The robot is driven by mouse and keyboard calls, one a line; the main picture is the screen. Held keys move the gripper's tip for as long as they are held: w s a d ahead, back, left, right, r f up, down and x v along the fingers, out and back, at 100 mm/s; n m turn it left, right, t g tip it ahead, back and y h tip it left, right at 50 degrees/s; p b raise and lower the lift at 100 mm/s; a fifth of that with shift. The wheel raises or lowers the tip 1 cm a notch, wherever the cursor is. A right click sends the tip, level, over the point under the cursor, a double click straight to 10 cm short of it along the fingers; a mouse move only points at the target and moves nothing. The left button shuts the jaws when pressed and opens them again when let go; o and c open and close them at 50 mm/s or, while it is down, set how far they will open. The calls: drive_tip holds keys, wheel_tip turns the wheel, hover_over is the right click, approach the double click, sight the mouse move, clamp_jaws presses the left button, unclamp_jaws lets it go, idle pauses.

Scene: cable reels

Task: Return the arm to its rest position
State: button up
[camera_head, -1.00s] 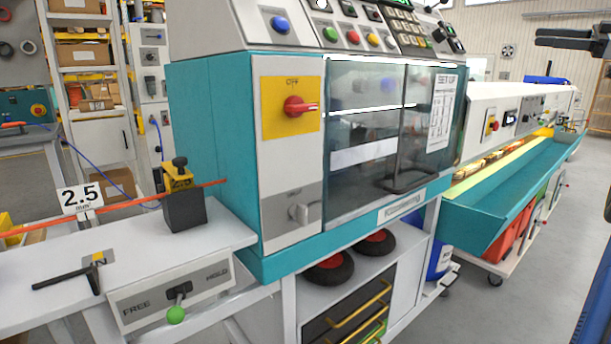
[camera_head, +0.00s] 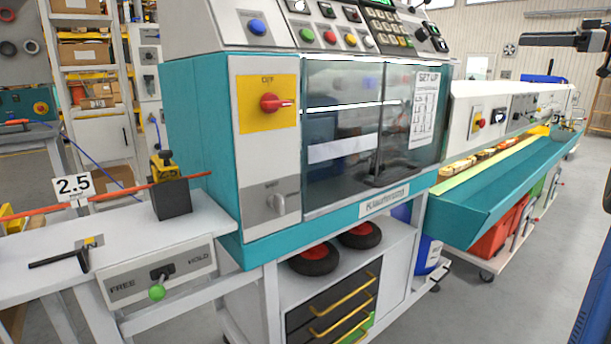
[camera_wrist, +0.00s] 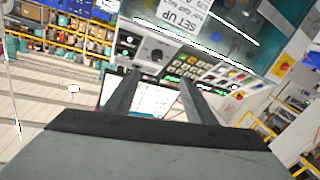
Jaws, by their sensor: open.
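My gripper (camera_wrist: 158,92) shows in the wrist view with its two grey fingers apart and nothing between them. A control panel with a pale screen lies beyond the fingers, with no contact visible. In the head view, the dark end of my arm (camera_head: 560,40) reaches in from the top right edge, high in the picture and clear of the machine. From there I cannot make out the finger gap.
A teal and white machine (camera_head: 200,130) fills the middle, with a red switch (camera_head: 275,103) and dark windows. A teal trough (camera_head: 500,200) runs off to the right. A bench with a green-knobbed lever (camera_head: 157,292) stands left. Grey floor (camera_head: 540,285) is open at the lower right.

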drive_tip(key=s+a+f+m+g+h, duration=0.1)
drive_tip(key=s+a+f+m+h, duration=0.2)
drive_tip(key=a, duration=0.4)
drive_tip(key=a+f+m+g, duration=0.1)
drive_tip(key=a+f+m, duration=0.1)
drive_tip(key=a+f, duration=0.45)
drive_tip(key=s+a+f+m+h, duration=0.2)
drive_tip(key=a+f+m, duration=0.1)
drive_tip(key=a, duration=0.6)
drive_tip(key=s+a+f+m+g+h, duration=0.2)
drive_tip(key=s+a+f, duration=0.3)
drive_tip(key=s+f, duration=0.25)
drive_tip(key=s+a+f+m+g+h, duration=0.1)
drive_tip(key=s+a+f, duration=0.3)
drive_tip(key=s+f, duration=0.35)
drive_tip(key=s+f+m+h, duration=0.1)
drive_tip(key=s+f+h, duration=0.2)
drive_tip(key=s+f, duration=0.9)
drive_tip(key=s+f+m+g+h, duration=0.1)
drive_tip(key=s+f+h, duration=0.1)
drive_tip(key=s+f, duration=1)
wheel_tip(320, 180, down, 5)
drive_tip(key=shift+a+r+h, duration=0.15)
drive_tip(key=shift+a+h, duration=0.15)
drive_tip(key=shift+h, duration=0.1)
